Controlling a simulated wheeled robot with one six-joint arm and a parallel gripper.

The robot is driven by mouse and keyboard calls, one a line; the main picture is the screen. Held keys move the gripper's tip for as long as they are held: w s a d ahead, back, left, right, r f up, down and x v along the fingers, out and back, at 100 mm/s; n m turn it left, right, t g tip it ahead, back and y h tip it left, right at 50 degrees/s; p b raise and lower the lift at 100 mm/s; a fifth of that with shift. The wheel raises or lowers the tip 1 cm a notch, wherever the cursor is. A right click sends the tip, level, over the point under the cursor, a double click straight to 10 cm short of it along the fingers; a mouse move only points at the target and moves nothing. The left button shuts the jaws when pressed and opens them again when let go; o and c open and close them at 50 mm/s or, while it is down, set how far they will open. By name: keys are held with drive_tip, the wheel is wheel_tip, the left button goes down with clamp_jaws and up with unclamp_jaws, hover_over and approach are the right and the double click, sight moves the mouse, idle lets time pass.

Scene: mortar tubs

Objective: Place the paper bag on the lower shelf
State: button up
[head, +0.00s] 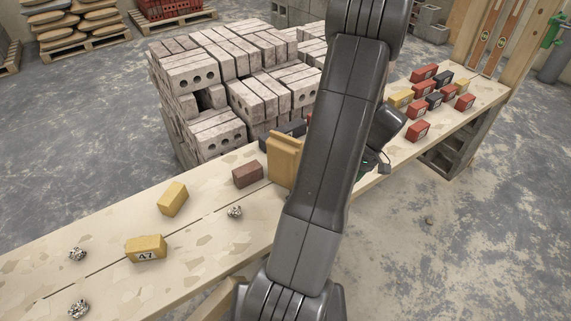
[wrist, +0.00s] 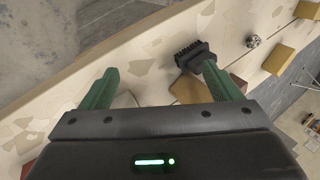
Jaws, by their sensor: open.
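My gripper (wrist: 162,72) is open, its two green fingers spread above a pale, patchy bench top (wrist: 135,65), with nothing held between them. A dark-bristled brush (wrist: 190,52) lies close to the right fingertip; I cannot tell if they touch. In the head view my arm hides the gripper. I cannot pick out a paper bag for certain in either view. A tan upright block-like thing (head: 283,158) stands on the bench beside my arm, partly hidden; I cannot tell what it is. No lower shelf is clearly visible.
The bench (head: 210,255) carries yellow blocks (head: 173,199), a brown brick (head: 247,173) and crumpled silvery balls (head: 78,254). Several red, black and yellow blocks (head: 418,131) cluster at its far right. A tall brick stack (head: 215,75) stands behind. Floor at the right is mostly clear.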

drive_tip(key=s+a+m+t+y, duration=0.1)
drive_tip(key=s+a+m+y, duration=0.2)
drive_tip(key=m, duration=0.6)
drive_tip(key=m+t+y+b, duration=0.2)
drive_tip(key=m+t+y, duration=0.6)
drive_tip(key=m, duration=1.1)
approach(290, 143)
drive_tip(key=shift+t+h, duration=0.5)
drive_tip(key=shift+t, duration=0.2)
drive_tip(key=shift+s+a+f+x, duration=0.1)
drive_tip(key=shift+s+f+x, duration=0.05)
drive_tip(key=shift+x, duration=1.5)
drive_tip(key=shift+s+a+f+x, duration=0.1)
drive_tip(key=shift+f+x, duration=0.05)
drive_tip(key=shift+x, duration=1.5)
drive_tip(key=shift+s+a+f+x, duration=0.1)
drive_tip(key=shift+s+f+x, duration=0.05)
drive_tip(key=shift+x, duration=1.55)
drive_tip(key=shift+d, duration=0.1)
clamp_jaws()
